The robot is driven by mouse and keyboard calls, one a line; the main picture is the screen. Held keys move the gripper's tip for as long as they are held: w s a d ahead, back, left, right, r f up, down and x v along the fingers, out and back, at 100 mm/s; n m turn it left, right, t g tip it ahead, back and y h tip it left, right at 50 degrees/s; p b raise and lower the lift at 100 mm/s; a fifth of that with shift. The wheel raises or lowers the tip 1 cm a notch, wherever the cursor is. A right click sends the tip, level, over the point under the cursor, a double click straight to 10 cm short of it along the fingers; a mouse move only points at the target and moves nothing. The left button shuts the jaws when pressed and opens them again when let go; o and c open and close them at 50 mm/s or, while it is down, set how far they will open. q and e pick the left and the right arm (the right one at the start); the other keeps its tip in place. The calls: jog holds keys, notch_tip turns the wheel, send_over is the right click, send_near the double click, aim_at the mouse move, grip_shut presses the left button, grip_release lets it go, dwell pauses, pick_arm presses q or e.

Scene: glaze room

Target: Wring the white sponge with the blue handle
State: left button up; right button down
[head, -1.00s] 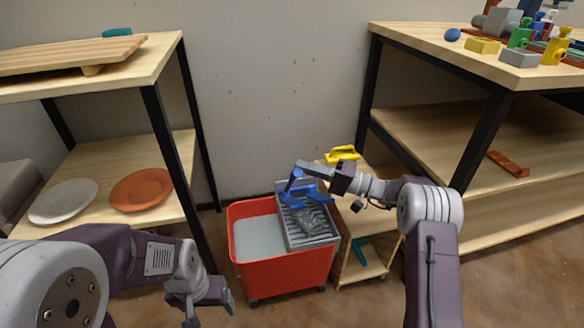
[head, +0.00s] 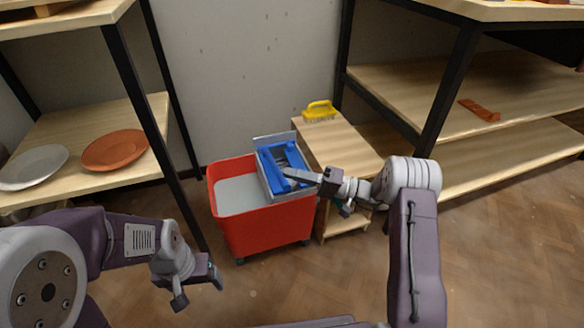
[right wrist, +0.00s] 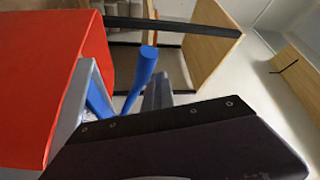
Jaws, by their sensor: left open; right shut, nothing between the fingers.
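A grey wringer (head: 268,183) with blue parts sits on the right side of the red bucket (head: 262,229). Its blue handle (head: 272,165) lies low across the wringer's top. In the right wrist view a blue bar (right wrist: 143,76) stands beyond the gripper's dark edge, with grey wringer parts beside it. No white sponge can be made out clearly; the blue parts cover much of the wringer's inside. My right gripper (head: 292,174) is shut and empty, its tip over the wringer's right side by the blue parts. My left gripper (head: 198,289) is open and empty, left of the bucket.
A small wooden trolley (head: 338,145) with a yellow brush (head: 320,110) stands right of the bucket. The floor in front is clear.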

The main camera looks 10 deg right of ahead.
jog(key=shift+s+f, duration=0.25)
jog(key=shift+f, duration=0.35)
dwell(0.7)
dwell(0.4)
notch_tip(320, 180, up, 5)
jog(key=p, duration=0.3)
jog(key=w+d+f+p, duration=0.2)
jog(key=d+f, duration=0.3)
jog(key=d, duration=0.4)
jog(key=shift+d+p, duration=0.25)
jog(key=shift+p, duration=0.2)
